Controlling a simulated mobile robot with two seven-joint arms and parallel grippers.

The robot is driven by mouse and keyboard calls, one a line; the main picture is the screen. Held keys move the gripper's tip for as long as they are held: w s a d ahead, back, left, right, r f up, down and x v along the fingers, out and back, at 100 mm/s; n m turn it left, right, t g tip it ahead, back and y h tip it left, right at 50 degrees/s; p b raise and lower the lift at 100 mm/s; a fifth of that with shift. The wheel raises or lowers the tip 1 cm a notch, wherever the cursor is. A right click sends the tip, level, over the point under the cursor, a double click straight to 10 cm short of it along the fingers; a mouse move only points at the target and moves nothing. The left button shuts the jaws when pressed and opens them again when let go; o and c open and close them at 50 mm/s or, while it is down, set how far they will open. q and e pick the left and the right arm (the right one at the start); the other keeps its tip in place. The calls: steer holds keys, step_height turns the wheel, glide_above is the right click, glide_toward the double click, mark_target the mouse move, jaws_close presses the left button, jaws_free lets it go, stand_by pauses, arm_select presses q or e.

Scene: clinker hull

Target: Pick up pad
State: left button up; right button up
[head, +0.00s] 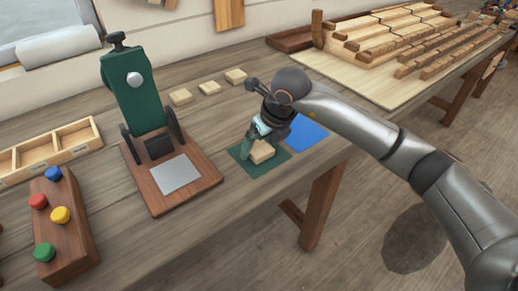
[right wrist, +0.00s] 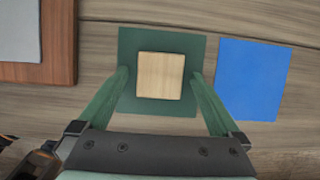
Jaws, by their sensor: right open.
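A small square pale wooden pad (head: 262,152) lies flat on a dark green mat (head: 272,168) on the workbench. In the right wrist view the pad (right wrist: 160,76) sits near the middle of the green mat (right wrist: 150,38). My right gripper (head: 257,142) is open just above the mat. In the right wrist view its two green fingers stand to the left and right of the pad, with a gap visible on each side. Whether the fingertips touch the mat cannot be told. My left gripper is not in view.
A blue mat (head: 307,133) lies right of the green one. A green press (head: 140,95) on a wooden base stands to the left. Several similar pads (head: 209,87) lie behind. A button box (head: 66,220) is at far left and stepped wooden racks (head: 400,40) at back right.

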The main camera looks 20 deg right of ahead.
steer(key=shift+w+f, duration=0.1)
steer(key=shift+f, duration=0.15)
steer(key=c, duration=1.3)
